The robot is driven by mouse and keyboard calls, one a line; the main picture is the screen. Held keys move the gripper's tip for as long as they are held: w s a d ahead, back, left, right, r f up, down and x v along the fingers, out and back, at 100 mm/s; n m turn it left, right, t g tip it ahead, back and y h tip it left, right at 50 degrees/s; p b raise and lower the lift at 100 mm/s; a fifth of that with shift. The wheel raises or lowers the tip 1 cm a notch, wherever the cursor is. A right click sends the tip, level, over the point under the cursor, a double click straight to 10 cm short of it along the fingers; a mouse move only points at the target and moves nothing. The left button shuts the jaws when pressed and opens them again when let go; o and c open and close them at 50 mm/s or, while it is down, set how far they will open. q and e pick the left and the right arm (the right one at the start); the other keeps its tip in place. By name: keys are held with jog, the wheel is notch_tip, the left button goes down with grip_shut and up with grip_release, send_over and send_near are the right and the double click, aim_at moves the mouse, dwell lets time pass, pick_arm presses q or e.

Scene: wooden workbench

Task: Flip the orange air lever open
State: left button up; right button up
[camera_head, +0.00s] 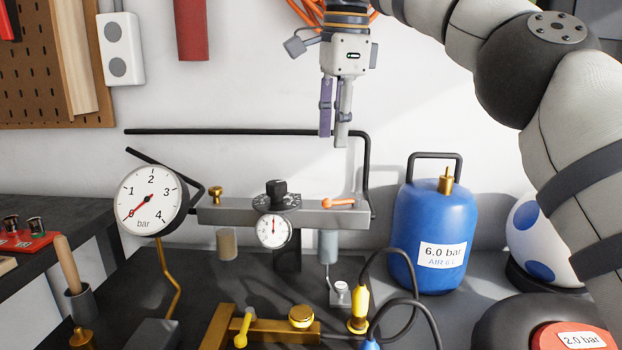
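The orange air lever (338,203) lies nearly flat on top of the grey manifold bar (316,217), near its right end, its handle running left to right. My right gripper (334,138) hangs from the top of the view with its fingers pointing down. In the picture it is above the lever, apart from it, and nothing shows in its fingers. The two fingers appear close side by side; from this angle I cannot tell how far apart they are. My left gripper is not in view.
A round gauge (151,202) stands left of the bar, its needle near zero. A black knob (277,193) and small dial (273,231) sit mid-bar. A black pipe (240,132) runs behind. A blue air tank (433,237) stands right; a brass valve with yellow lever (243,328) is in front.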

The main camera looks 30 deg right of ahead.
aim_at(334, 201)
jog(key=f, duration=0.7)
jog(key=w+f, duration=0.1)
jog(key=f, duration=0.3)
jog(key=shift+d+f, duration=0.15)
jog(key=shift+d, duration=0.15)
jog(key=shift+s, duration=0.1)
grip_shut()
